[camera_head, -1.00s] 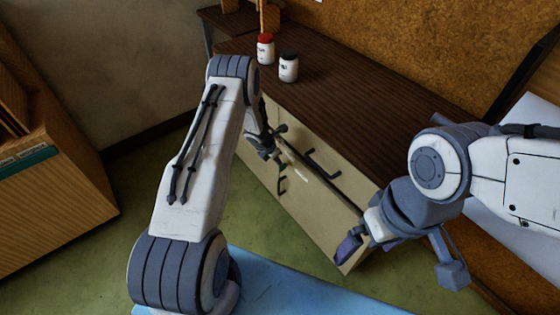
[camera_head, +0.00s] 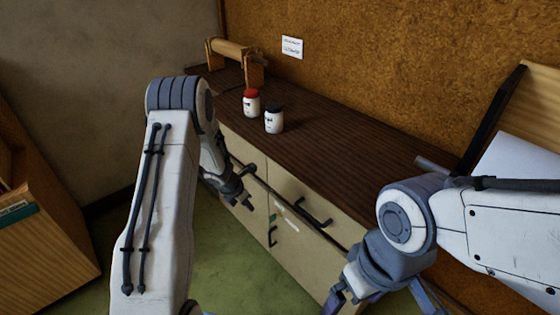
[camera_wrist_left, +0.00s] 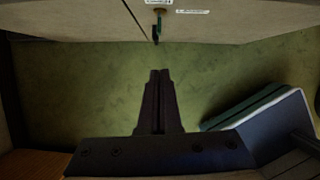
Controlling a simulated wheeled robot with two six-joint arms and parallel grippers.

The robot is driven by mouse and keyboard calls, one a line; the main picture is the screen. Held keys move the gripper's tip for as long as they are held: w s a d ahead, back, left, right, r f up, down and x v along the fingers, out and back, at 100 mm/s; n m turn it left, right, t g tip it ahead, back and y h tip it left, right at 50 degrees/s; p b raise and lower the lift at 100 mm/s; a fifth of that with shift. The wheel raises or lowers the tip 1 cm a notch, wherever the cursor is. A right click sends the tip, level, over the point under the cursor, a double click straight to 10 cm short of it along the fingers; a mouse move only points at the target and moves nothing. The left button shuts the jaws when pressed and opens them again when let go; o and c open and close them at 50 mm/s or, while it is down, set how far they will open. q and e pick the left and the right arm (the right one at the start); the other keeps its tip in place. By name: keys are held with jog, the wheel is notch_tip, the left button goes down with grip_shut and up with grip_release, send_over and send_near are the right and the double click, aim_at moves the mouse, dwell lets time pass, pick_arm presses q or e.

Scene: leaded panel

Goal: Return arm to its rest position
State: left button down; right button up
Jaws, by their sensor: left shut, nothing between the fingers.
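My left arm comes in from the left of the head view and bends down at its elbow. Its gripper (camera_head: 240,194) hangs in front of the cabinet's drawer fronts, over the green floor, empty. In the left wrist view the two dark fingers (camera_wrist_left: 159,82) lie together, with nothing between them. Whether the gripper touches the cabinet is hard to tell, but in the wrist view floor shows around the fingertips. My right gripper (camera_head: 378,298) is at the bottom right, partly cut off by the frame edge, and its jaw state is unclear.
A cabinet (camera_head: 300,250) with black handles (camera_head: 314,218) stands ahead under a dark wooden top (camera_head: 330,150). A red-lidded jar (camera_head: 251,104) and a black-lidded jar (camera_head: 274,120) stand on it. A small green item (camera_wrist_left: 158,22) hangs on the cabinet front. A wooden cabinet (camera_head: 45,245) stands left.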

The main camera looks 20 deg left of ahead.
pick_arm(q)
jog(key=w+d+r+n+t+y+p, duration=0.1)
jog(key=d+r+n+p, duration=0.2)
jog(key=r, duration=0.5)
jog(key=w+d+r+n+t+y+p, duration=0.1)
jog(key=d+r+n, duration=0.35)
jog(key=r, duration=0.25)
jog(key=s+d+r+n+y+p, duration=0.15)
jog(key=s+d+r+n, duration=0.3)
jog(key=r+n, duration=0.5)
jog(key=s+d+r+n+g+p, duration=0.2)
jog(key=s+d+r+n, duration=0.1)
jog(key=s, duration=0.7)
jog(key=s+d+r+n+g+h+p, duration=0.1)
jog(key=s+d+r+n+g+p, duration=0.1)
jog(key=s+n, duration=0.6)
jog(key=s+d+r+n+g+h+p, duration=0.1)
jog(key=s+d+r+n, duration=0.4)
jog(key=s, duration=0.8)
jog(key=shift+s+r+n+g+p, duration=0.35)
jog(key=shift+r+n+p, duration=0.2)
jog(key=shift+r, duration=0.3)
jog(key=shift+w+h, duration=0.1)
jog(key=shift+h, duration=0.15)
